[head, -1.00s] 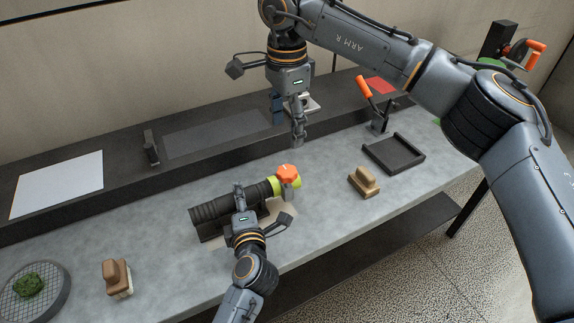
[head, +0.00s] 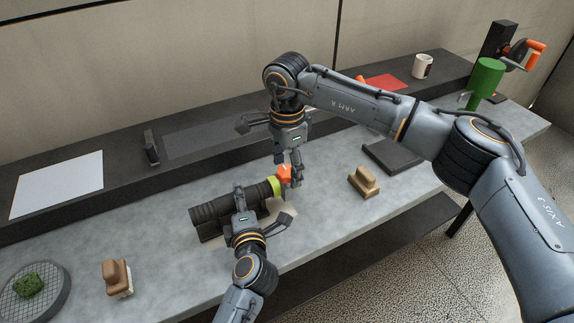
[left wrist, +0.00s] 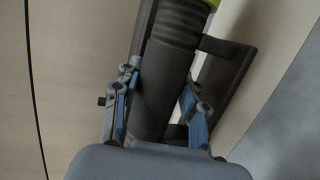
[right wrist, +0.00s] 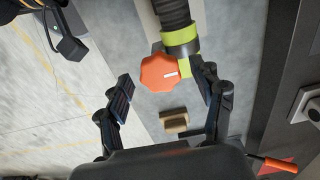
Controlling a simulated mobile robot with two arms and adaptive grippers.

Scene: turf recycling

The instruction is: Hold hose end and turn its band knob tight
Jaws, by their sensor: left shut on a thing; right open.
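The black ribbed hose (head: 225,206) lies along a dark cradle on the bench, with a yellow-green band (head: 275,187) at its right end. My left gripper (head: 240,200) is shut on the hose; the left wrist view shows its fingers on both sides of the hose (left wrist: 165,80). The orange band knob (head: 285,174) sits at the banded end, and a white mark shows on it in the right wrist view (right wrist: 165,72). Contact cannot be told.
A wooden-handled brush (head: 364,182) stands right of the hose, another (head: 117,278) at the left. A round sieve (head: 50,300) holds a green clump.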

